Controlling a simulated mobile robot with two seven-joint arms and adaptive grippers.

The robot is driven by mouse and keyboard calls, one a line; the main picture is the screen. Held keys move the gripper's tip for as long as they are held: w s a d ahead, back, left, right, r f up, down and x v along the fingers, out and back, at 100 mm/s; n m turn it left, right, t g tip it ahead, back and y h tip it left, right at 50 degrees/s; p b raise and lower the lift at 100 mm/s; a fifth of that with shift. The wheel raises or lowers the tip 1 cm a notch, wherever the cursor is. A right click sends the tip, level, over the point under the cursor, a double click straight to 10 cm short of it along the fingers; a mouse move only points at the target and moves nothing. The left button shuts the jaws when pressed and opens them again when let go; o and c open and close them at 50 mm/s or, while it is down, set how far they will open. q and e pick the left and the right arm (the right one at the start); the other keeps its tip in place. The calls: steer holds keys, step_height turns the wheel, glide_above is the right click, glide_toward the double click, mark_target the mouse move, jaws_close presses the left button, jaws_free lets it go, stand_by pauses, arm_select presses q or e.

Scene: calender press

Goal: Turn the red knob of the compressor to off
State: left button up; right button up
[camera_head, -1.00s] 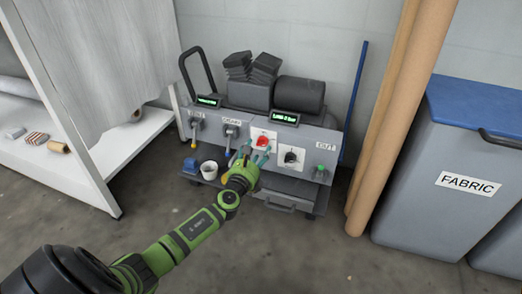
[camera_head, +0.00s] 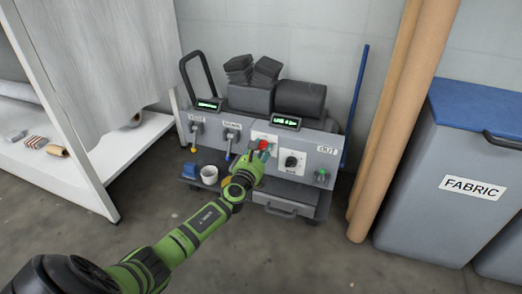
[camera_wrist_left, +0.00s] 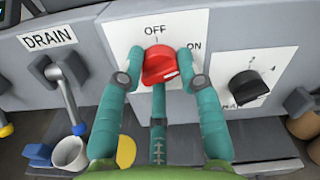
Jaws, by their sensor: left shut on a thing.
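The compressor (camera_head: 313,163) stands against the back wall, with a grey front panel. Its red knob (camera_wrist_left: 158,66) sits on a white plate marked OFF at the top and ON at the upper right. The knob is small and partly covered in the head view (camera_head: 265,145). My left gripper (camera_head: 259,156) is at the panel, its teal fingers shut on the red knob. In the left wrist view two fingers flank the knob and a third is below it. The fingers hide part of its rim, and I cannot tell its exact setting. My right gripper is not in view.
A black knob (camera_head: 291,162) is right of the red one, and the drain valve (camera_head: 231,136) is to its left. Brown rolls (camera_head: 383,140) and a FABRIC bin (camera_head: 440,215) are on the right.

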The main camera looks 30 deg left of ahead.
arm_select(q)
steer(key=n+b, duration=0.1)
steer(key=n, duration=0.6)
steer(key=shift+d+b, duration=0.1)
steer(key=shift+b, duration=0.2)
steer(key=n, duration=0.5)
steer(key=shift+n, duration=0.8)
steer(key=o, duration=1.1)
steer(key=shift+o, duration=0.2)
